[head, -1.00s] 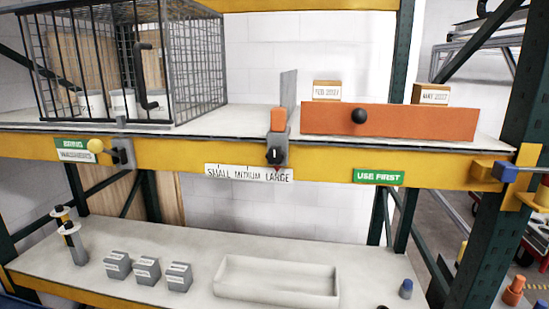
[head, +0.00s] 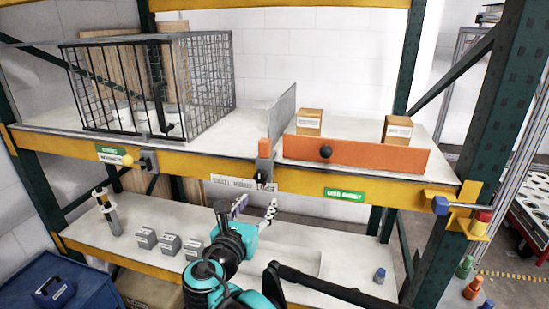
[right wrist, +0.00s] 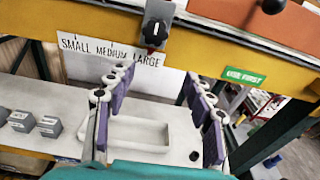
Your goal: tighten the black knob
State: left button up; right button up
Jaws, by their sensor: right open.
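A small black knob (head: 262,180) sits on a grey bracket under an orange block (head: 265,149), on the yellow shelf beam. In the right wrist view the black knob (right wrist: 155,31) is at the top, just right of the SMALL MEDIUM LARGE label (right wrist: 112,52). My right gripper (head: 255,212) is open and empty, in front of and below the beam, apart from the knob. Its purple-padded fingers (right wrist: 158,78) are spread in the right wrist view, with the knob beyond and above the gap. My left gripper is not in view.
A round black ball knob (head: 326,152) is on the orange panel (head: 400,160) to the right. A wire cage (head: 210,80) stands at left on the upper shelf. The lower shelf holds grey blocks (head: 169,244) and a white tray (head: 308,262). A blue-handled fixture (head: 441,205) sticks out at right.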

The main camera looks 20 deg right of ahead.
aim_at(259, 178)
jog(key=w+d+r, duration=0.1)
jog(key=w, duration=0.1)
jog(key=w+d+r+n, duration=0.1)
jog(key=w, duration=0.1)
jog(key=w+r+n+t, duration=0.1)
jog(key=w, duration=0.2)
jog(key=shift+d+r, duration=0.1)
jog(key=shift+d, duration=0.3)
jog(key=shift+s, duration=0.1)
jog(key=c, duration=1.2)
